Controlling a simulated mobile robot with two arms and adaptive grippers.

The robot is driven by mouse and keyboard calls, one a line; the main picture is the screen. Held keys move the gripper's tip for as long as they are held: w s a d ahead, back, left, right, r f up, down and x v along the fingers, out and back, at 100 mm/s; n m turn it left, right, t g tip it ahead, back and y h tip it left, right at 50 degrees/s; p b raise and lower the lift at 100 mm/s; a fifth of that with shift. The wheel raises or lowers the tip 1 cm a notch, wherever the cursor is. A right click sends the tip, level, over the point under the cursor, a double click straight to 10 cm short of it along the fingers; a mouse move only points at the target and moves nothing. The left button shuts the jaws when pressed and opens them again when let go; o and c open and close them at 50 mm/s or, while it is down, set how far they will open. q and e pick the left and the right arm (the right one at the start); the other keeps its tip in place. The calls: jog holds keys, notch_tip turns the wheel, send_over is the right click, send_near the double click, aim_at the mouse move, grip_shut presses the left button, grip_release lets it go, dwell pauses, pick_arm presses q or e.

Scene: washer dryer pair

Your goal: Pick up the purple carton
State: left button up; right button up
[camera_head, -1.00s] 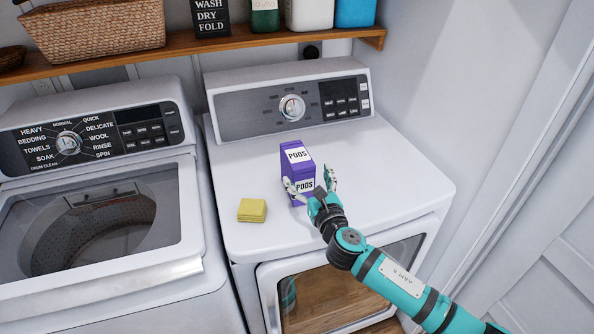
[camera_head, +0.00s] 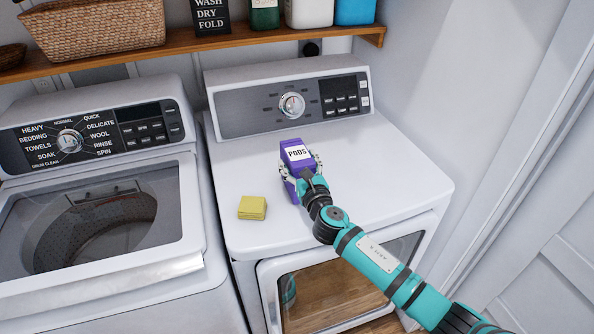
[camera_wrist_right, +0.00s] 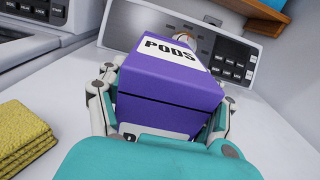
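The purple carton (camera_head: 288,165), with a white "PODS" label on top, stands on the white dryer top (camera_head: 375,165). My right gripper (camera_head: 301,168) is at the carton, with one finger on each side. In the right wrist view, the carton (camera_wrist_right: 165,90) fills the space between the fingers of the right gripper (camera_wrist_right: 165,110), which appear pressed against its sides. The gripper's teal body hides the lower front of the carton. No gap under the carton is visible. My left gripper is not in view.
A yellow stack of cloths or sponges (camera_head: 252,207) lies left of the carton. The dryer's control panel (camera_head: 291,104) rises behind. A washer (camera_head: 100,225) stands at the left and a wall at the right. A wooden shelf (camera_head: 190,44) with a basket runs above. The dryer top right of the carton is clear.

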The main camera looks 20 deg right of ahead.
jog(key=c, duration=0.9)
jog(key=shift+c, duration=0.9)
jog(key=shift+r, duration=0.1)
